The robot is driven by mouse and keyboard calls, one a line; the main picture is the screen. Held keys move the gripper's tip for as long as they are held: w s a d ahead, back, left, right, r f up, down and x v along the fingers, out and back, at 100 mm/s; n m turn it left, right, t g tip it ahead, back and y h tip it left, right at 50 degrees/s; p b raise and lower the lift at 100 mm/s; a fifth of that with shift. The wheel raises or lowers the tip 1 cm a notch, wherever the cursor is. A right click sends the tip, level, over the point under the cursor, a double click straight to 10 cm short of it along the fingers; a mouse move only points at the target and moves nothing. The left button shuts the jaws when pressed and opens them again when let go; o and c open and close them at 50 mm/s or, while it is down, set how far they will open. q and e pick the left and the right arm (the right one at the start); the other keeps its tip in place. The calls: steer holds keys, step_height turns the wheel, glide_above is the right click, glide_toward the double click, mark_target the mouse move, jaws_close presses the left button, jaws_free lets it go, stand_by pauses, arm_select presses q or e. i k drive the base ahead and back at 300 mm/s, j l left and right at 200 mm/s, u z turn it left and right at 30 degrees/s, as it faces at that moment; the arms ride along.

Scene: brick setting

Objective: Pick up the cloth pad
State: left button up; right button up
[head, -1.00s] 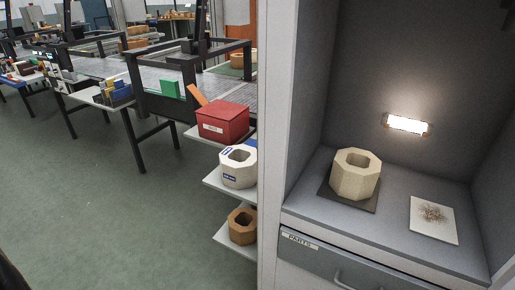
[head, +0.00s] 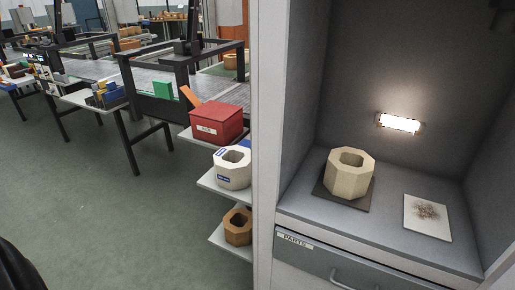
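A flat, pale square pad with a brownish smudge, which looks like the cloth pad (head: 426,218), lies on the grey shelf of the cabinet at the right. A cream octagonal ring-shaped block (head: 348,174) stands to its left on a dark square mat (head: 325,193). The pad lies apart from the block and the mat, with nothing on top of it. Neither gripper shows. Only a dark, blurred shape is at the lower left edge, and I cannot tell what it is.
The cabinet has side walls (head: 283,120), a lamp (head: 399,122) on its back wall and a drawer (head: 345,270) below the shelf. Left of it, side shelves hold a red box (head: 216,122), a white ring block (head: 233,169) and a brown one (head: 238,227). Open green floor (head: 100,215) lies left.

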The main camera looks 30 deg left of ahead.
mark_target(246, 143)
steer(key=i+j+z, duration=0.1)
steer(key=j+z, duration=1.25)
steer(key=j, duration=0.2)
